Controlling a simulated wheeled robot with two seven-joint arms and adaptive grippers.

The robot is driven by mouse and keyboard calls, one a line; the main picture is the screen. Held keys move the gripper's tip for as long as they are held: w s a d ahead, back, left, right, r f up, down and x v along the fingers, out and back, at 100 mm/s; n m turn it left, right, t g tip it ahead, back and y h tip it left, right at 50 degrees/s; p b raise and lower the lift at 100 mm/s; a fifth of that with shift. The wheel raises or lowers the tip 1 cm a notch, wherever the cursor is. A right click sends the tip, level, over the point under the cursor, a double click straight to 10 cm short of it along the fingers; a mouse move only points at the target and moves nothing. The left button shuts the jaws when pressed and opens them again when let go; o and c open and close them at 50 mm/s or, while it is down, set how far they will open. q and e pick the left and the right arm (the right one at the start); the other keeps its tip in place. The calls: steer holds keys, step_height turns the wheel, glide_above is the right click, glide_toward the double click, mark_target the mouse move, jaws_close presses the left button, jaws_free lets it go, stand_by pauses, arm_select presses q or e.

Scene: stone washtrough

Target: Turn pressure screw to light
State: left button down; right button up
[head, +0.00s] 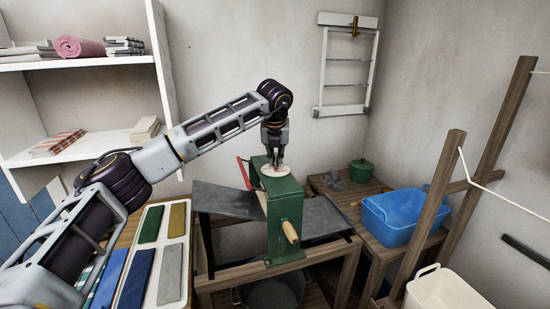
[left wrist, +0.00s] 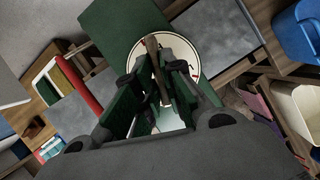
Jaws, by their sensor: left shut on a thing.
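The green wringer (head: 285,222) stands on a wooden bench, with a round pale dial (head: 268,171) on its top. In the left wrist view the dial (left wrist: 184,46) has dark marks near its rim and a small red mark. The pressure screw's brown wooden bar (left wrist: 153,58) lies across the dial. My left gripper (head: 276,160) points down from above the wringer. Its fingers (left wrist: 155,88) are shut on the bar, one on each side. The fingers hide part of the dial, and I cannot read its setting. My right gripper is not in view.
A red lever (head: 243,172) rises at the wringer's left, and a wooden crank handle (head: 290,232) sticks out in front. Dark boards (head: 225,200) extend on both sides. A tray of coloured cloths (head: 173,222) is at left, a blue tub (head: 403,214) at right.

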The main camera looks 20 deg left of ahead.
arm_select(q)
steer(key=shift+d+r+n+y, duration=0.15)
steer(key=shift+n+y, duration=0.35)
steer(key=shift+n, duration=0.7)
steer(key=shift+w+d+n+g+y, duration=0.15)
steer(key=shift+n+g+y, duration=0.2)
steer(key=shift+n, duration=0.85)
steer(key=n+g+y+p, duration=0.1)
steer(key=n, duration=0.2)
steer(key=shift+w+n, duration=0.1)
steer(key=shift+n, duration=0.2)
steer(key=shift+n+p, duration=0.3)
steer(key=shift+n, duration=0.1)
steer(key=n+g+p, duration=0.1)
steer(key=n, duration=0.2)
steer(key=shift+w+d+y, duration=0.1)
steer(key=shift+w+y, duration=0.05)
steer(key=shift+y, duration=0.2)
steer(key=shift+n+g+p, duration=0.25)
steer(key=shift+n+p, duration=0.05)
steer(key=c, duration=1.5)
jaws_free()
steer(key=shift+d+r, duration=0.25)
steer(key=shift+r, duration=0.25)
steer(key=shift+v, duration=5.35)
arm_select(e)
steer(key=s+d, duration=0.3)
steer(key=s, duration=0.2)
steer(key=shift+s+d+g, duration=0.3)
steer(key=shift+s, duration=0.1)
